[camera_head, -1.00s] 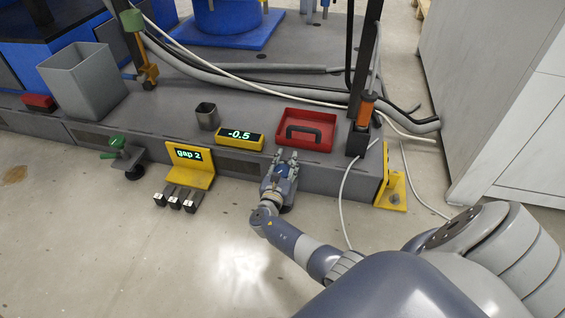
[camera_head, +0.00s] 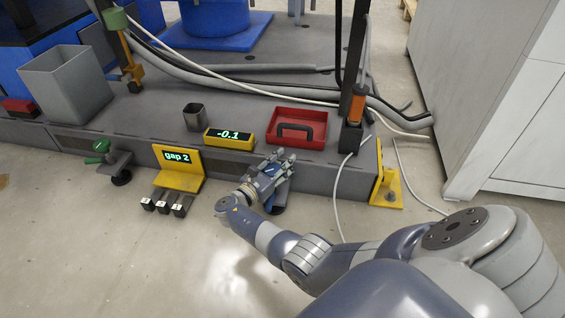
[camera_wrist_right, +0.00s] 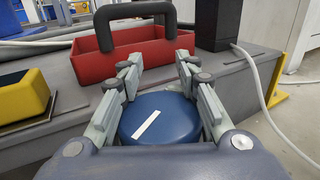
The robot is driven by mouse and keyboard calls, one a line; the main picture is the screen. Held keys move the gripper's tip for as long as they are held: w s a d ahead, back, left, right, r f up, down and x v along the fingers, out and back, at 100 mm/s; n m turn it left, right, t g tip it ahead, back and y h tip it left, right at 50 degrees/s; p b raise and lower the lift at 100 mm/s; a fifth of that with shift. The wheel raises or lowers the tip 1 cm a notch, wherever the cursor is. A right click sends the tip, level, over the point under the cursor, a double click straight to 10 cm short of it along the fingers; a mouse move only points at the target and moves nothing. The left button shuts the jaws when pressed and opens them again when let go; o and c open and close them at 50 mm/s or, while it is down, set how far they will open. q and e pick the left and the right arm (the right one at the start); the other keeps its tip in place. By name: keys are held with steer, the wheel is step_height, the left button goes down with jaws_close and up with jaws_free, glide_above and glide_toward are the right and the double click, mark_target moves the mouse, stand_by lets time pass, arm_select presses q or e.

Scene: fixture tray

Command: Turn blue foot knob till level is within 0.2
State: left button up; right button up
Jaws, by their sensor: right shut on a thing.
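The blue foot knob (camera_wrist_right: 158,117) is a round blue disc with a white stripe on top, seen in the right wrist view between the fingers. My right gripper (camera_wrist_right: 160,105) is shut on its sides. In the head view my right gripper (camera_head: 275,170) is at the front edge of the grey machine base, and the knob is mostly hidden there. The yellow level display (camera_head: 229,137) on the base reads -0.1. My left gripper is not in view.
A red tray (camera_head: 308,139) with a black handle stands just behind the gripper. A white cable (camera_head: 338,205) hangs to the right.

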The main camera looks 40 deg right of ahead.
steer(key=shift+a+f, duration=0.15)
steer(key=shift+a, duration=0.1)
steer(key=o, duration=1.1)
steer(key=shift+c, duration=0.2)
steer(key=shift+o, duration=0.6)
steer(key=shift+d, duration=0.1)
steer(key=v, duration=1.2)
steer(key=shift+o, duration=0.5)
